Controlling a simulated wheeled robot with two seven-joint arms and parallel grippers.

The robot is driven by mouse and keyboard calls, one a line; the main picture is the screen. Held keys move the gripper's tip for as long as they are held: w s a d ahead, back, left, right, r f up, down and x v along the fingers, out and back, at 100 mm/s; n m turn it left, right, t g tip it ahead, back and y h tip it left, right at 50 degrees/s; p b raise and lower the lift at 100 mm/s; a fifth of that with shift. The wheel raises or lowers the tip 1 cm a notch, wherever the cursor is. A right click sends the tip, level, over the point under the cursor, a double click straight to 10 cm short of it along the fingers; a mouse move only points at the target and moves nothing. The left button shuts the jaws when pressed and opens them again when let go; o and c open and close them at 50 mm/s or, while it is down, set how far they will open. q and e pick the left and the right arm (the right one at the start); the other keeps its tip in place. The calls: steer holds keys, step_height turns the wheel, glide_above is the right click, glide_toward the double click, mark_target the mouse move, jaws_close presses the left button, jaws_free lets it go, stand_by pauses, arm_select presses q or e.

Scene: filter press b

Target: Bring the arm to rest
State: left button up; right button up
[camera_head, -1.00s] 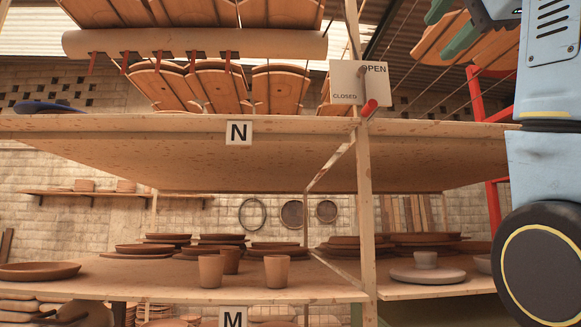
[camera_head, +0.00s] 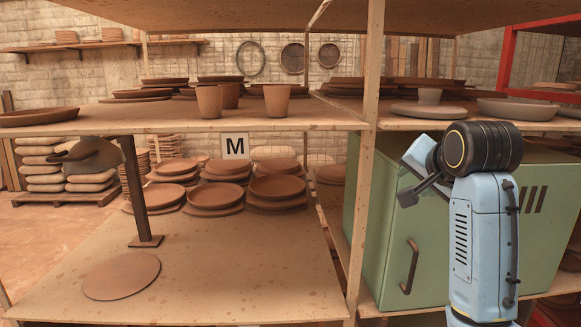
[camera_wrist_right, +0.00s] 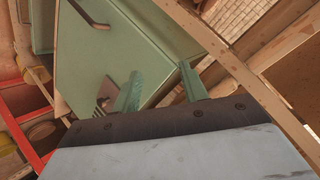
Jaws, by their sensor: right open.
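My right arm (camera_head: 480,230), light blue with a dark round joint, rises at the right of the head view, in front of a green cabinet. It bends at the joint, and a short blue part with a dark bracket points to the left. I cannot make out its fingertips there. In the right wrist view my right gripper (camera_wrist_right: 160,88) shows two green fingers, apart, with nothing between them. The green cabinet (camera_wrist_right: 115,45) lies beyond the fingers, and a wooden shelf post crosses at the right. My left gripper is in neither view.
The green cabinet (camera_head: 387,230) has a handle (camera_head: 409,267). A wooden post (camera_head: 367,120) stands left of it. Shelf M (camera_head: 235,146) holds several stacked plates and a round disc (camera_head: 121,276). Cups (camera_head: 277,101) and bowls stand on the shelf above. A red frame (camera_head: 508,60) is at right.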

steer(key=s+f+n+g, duration=0.1)
steer(key=s+f+n, duration=0.1)
steer(key=s+f, duration=0.5)
steer(key=s+f+n+g, duration=0.2)
steer(key=f, duration=1)
steer(key=s+f+n+g, duration=0.1)
steer(key=s+f, duration=0.4)
steer(key=f, duration=0.4)
steer(key=s+a+f+n+g, duration=0.15)
steer(key=s+f, duration=0.25)
steer(key=s, duration=0.4)
steer(key=s+f+n+g, duration=0.1)
steer(key=s+f+n, duration=0.1)
steer(key=s+f, duration=0.35)
steer(key=s+f+n+g, duration=0.2)
steer(key=s+f, duration=0.1)
steer(key=s, duration=0.7)
step_height(320, 180, down, 24)
steer(key=b, duration=0.1)
arm_select(q)
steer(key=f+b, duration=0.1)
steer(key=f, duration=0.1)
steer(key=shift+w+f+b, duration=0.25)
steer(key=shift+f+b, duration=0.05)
steer(key=shift+b, duration=0.05)
arm_select(e)
steer(key=s+d+f+g, duration=0.2)
steer(key=s+f, duration=1.5)
steer(key=shift+s+d+f, duration=0.2)
steer(key=shift+s+d, duration=0.15)
